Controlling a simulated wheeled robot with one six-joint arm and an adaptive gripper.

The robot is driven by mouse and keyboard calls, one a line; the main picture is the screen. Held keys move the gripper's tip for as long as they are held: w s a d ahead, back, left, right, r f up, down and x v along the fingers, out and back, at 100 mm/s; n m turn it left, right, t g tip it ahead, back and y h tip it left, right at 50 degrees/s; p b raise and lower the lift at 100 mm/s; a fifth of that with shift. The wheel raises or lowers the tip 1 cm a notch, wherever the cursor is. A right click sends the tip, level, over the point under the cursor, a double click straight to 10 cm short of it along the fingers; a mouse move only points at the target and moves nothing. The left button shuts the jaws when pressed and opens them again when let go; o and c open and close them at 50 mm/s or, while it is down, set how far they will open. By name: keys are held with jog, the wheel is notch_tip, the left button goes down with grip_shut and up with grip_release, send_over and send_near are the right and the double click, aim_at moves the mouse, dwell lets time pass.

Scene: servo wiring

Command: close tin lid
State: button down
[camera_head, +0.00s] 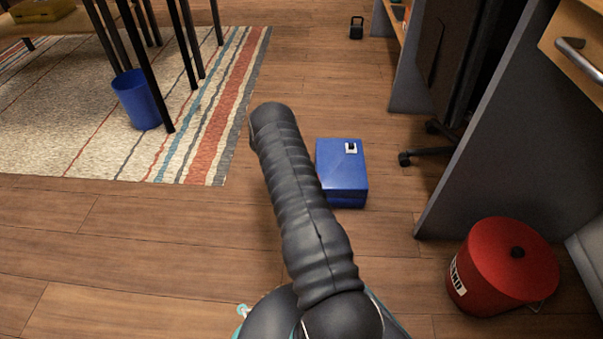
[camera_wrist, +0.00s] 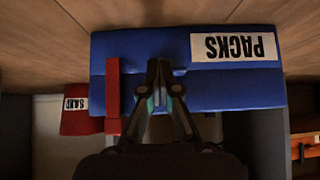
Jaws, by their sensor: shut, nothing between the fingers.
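In the wrist view a blue box (camera_wrist: 237,92), likely the tin, carries a white label (camera_wrist: 235,47) reading PACKS upside down. A dark line crosses its blue surface, and I cannot tell whether the lid is open. A red bar (camera_wrist: 113,95) stands out at its left part. My gripper (camera_wrist: 166,70) is shut and empty, its fingertips in front of the box; contact cannot be told. In the head view a blue box (camera_head: 341,172) sits on the floor, right of my arm, with a small white-and-black piece (camera_head: 351,148) on top. My gripper is hidden there.
A red round container (camera_head: 505,262) stands at the right; a red one labelled SAND (camera_wrist: 76,122) shows in the wrist view. A grey desk panel (camera_head: 490,130) rises at the right. A blue bin (camera_head: 137,100) stands on the striped rug (camera_head: 75,140). Floor at lower left is clear.

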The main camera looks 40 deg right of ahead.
jog(key=shift+s+f, duration=0.5)
jog(key=shift+f, duration=0.25)
notch_tip(320, 180, up, 5)
jog(key=p, duration=0.1)
jog(key=w+a+f, duration=0.1)
jog(key=w+a, duration=0.1)
jog(key=w+a+f, duration=0.1)
jog(key=w+a, duration=0.1)
jog(key=a, duration=0.1)
jog(key=w+a+f, duration=0.1)
jog(key=w+a, duration=0.1)
jog(key=shift+w+a, duration=0.3)
